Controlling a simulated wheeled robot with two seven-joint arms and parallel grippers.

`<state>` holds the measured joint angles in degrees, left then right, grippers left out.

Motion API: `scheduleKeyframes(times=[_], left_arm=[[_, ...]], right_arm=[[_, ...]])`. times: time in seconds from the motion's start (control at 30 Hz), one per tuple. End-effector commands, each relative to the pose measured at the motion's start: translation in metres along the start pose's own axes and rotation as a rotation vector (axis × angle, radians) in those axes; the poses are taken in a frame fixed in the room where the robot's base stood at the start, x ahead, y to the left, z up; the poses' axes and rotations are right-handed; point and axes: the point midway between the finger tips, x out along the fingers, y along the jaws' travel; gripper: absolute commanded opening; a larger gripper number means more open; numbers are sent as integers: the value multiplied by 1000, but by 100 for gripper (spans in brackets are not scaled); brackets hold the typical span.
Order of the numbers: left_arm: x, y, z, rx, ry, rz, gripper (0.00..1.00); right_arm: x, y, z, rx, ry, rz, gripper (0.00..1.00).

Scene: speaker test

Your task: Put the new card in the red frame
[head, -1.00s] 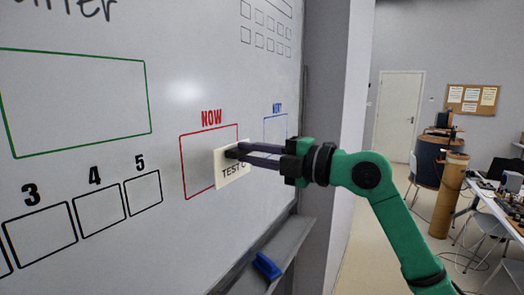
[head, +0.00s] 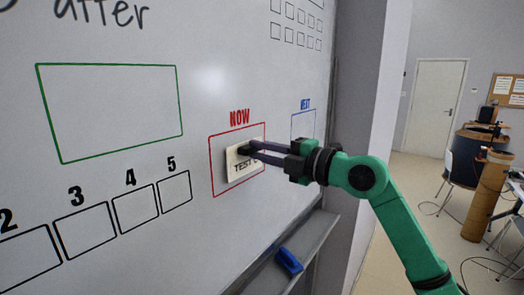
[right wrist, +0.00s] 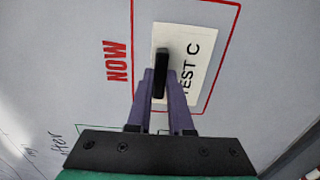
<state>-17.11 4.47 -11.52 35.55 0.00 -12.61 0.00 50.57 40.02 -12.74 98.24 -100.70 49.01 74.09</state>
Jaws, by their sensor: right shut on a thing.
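The cream card marked "TEST C" (head: 236,174) stands at the whiteboard inside the red frame (head: 211,168), which is drawn under the red word "NOW". In the right wrist view the card (right wrist: 180,38) shows within the red outline (right wrist: 222,60). My right gripper (head: 246,150) is shut on a black grip piece on the card's face, and its fingers also show in the right wrist view (right wrist: 160,76). The fingers hide part of the card and its text. I cannot tell whether the card touches the board. My left gripper is not in view.
A blue eraser-like block (head: 289,261) sits on the tray (head: 318,240) below the board. A blue outline (head: 304,124) is right of the red one. An empty green outline (head: 110,163) and numbered black boxes are to the left.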

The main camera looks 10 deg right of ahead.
Motion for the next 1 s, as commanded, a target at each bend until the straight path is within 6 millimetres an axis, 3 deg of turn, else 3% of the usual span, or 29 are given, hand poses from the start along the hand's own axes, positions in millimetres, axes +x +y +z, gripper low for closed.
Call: scheduleKeyframes(times=[1.0], left_arm=[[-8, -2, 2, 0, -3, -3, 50]], right_arm=[[10, 1, 0, 0, 1, 1, 0]])
